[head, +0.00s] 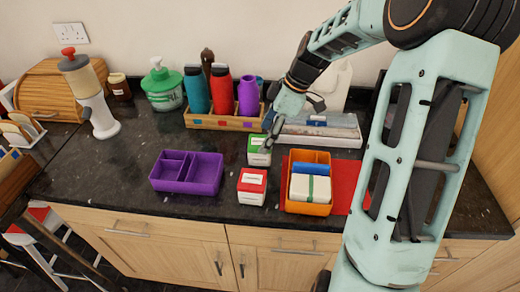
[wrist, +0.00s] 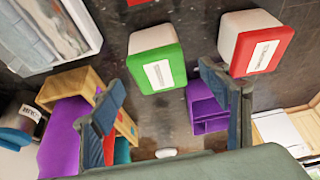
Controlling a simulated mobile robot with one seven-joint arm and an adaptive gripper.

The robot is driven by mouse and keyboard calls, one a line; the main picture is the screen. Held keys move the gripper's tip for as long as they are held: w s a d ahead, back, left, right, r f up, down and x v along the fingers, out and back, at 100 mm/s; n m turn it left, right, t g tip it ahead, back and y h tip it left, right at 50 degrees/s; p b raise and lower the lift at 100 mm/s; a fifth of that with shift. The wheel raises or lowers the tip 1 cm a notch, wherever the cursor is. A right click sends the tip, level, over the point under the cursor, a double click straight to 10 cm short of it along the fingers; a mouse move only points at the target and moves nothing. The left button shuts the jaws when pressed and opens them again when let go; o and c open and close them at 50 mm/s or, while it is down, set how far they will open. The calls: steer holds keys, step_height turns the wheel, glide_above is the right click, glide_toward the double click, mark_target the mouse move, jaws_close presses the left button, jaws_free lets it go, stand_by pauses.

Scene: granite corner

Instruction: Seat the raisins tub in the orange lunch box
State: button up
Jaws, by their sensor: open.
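Two white tubs stand on the dark counter, one with a green lid (head: 259,146) and one with a red lid (head: 253,176). Their labels are too small to read, so I cannot tell which holds raisins. The orange lunch box (head: 307,209) is right of the tubs; it holds a blue item (head: 309,167) and a white block with a green band (head: 310,188). My gripper (head: 270,138) is above and beside the green-lidded tub, open and empty. In the wrist view the green-lidded tub (wrist: 155,62) lies beyond the spread fingers and the red-lidded tub (wrist: 254,45) is right of it.
A purple divided box (head: 187,173) sits left of the tubs. A wooden rack (head: 222,121) with bottles and a clear-lidded tray (head: 318,131) stand behind. A red mat (head: 342,178) lies by the lunch box. The counter's front left is clear.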

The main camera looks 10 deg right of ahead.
steer(key=shift+x, duration=1.45)
steer(key=shift+c, duration=0.7)
steer(key=shift+w, duration=0.1)
steer(key=c, duration=1.2)
steer(key=shift+r, duration=0.1)
